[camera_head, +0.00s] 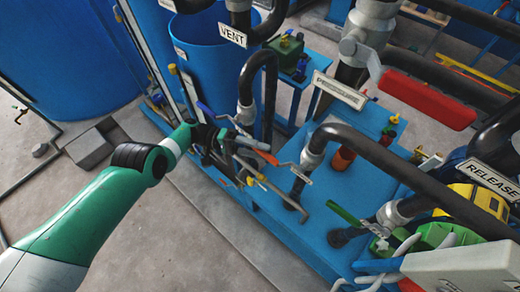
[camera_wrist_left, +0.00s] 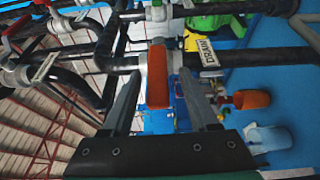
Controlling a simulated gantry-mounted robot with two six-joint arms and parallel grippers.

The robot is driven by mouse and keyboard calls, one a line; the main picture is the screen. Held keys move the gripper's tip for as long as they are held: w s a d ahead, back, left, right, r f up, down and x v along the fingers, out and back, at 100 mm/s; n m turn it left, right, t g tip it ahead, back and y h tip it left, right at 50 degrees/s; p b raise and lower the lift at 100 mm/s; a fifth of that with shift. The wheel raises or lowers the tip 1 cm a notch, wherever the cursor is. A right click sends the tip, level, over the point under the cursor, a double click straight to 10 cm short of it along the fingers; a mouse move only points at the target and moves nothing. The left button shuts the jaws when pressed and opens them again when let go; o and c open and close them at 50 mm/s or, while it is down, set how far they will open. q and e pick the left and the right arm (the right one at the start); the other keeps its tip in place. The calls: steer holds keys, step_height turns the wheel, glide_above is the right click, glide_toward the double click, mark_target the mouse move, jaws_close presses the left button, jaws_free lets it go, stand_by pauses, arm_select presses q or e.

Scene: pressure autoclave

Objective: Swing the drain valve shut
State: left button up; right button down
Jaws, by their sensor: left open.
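The drain valve's orange handle (camera_wrist_left: 157,76) shows in the left wrist view, beside a label (camera_wrist_left: 208,58) reading DRAIN. The handle lies between the two spread fingers of my left gripper (camera_wrist_left: 158,88), with a gap on either side. In the head view, the orange handle (camera_head: 267,157) sits just beyond my left gripper (camera_head: 238,143), low among the pipes. The gripper is open and holds nothing. The valve body is partly hidden by fingers and pipes. My right gripper is not in view.
Dark pipes (camera_head: 375,150) arch over the blue base (camera_head: 352,190) close by. A red handle (camera_head: 427,98) and a green handle (camera_head: 345,214) sit to the right. A blue barrel (camera_head: 205,60) stands behind my gripper. Concrete floor (camera_head: 150,235) is clear below my arm.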

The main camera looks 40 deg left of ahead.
arm_select(q)
steer(key=b+v, duration=0.6)
steer(key=v, duration=0.5)
steer(key=shift+a, duration=0.35)
